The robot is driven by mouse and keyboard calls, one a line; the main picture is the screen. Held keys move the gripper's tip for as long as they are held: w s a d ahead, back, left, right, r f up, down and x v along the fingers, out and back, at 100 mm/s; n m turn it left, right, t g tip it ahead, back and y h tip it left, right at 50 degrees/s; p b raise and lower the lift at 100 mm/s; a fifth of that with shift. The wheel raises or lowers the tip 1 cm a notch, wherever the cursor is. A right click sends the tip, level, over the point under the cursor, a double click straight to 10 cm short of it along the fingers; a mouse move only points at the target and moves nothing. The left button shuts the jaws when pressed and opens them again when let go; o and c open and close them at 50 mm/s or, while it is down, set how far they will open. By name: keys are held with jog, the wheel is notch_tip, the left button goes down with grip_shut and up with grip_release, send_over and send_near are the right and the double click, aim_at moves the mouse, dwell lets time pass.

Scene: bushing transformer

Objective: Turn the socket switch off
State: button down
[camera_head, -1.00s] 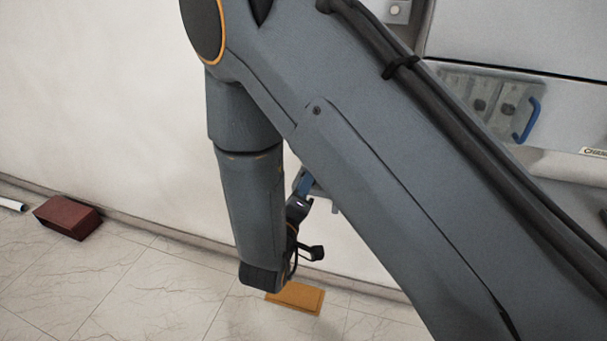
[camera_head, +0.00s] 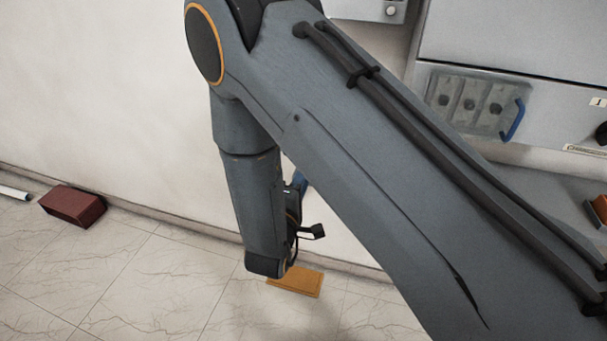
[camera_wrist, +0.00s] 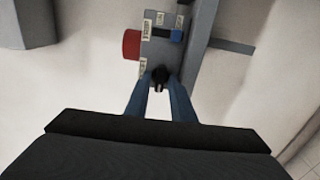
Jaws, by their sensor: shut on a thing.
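In the wrist view, a small grey box (camera_wrist: 155,52) with labels is fixed along a grey rail. A black knob (camera_wrist: 160,73), which looks like the socket switch, sits at its near end. A red round part (camera_wrist: 131,45) stands out on its left side and a blue part (camera_wrist: 177,35) shows at its upper right. My gripper (camera_wrist: 161,86) has its two blue fingers on either side of the black knob, shut on it. In the head view, my arm hides the box and knob; only a bit of my blue gripper (camera_head: 301,181) shows beside the wrist.
A grey cabinet (camera_head: 500,50) with a clear cover (camera_head: 475,103) and a blue handle (camera_head: 513,119) stands at the right. A dark red block (camera_head: 72,206) and an orange-brown block (camera_head: 295,283) lie on the tiled floor by the wall. The floor at lower left is free.

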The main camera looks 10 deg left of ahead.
jog(key=c, duration=1.8)
grip_release()
jog(key=shift+s, duration=0.1)
jog(key=s+b, duration=0.1)
jog(key=s, duration=0.6)
jog(key=shift+s+a+b, duration=0.3)
jog(key=shift+b, duration=0.1)
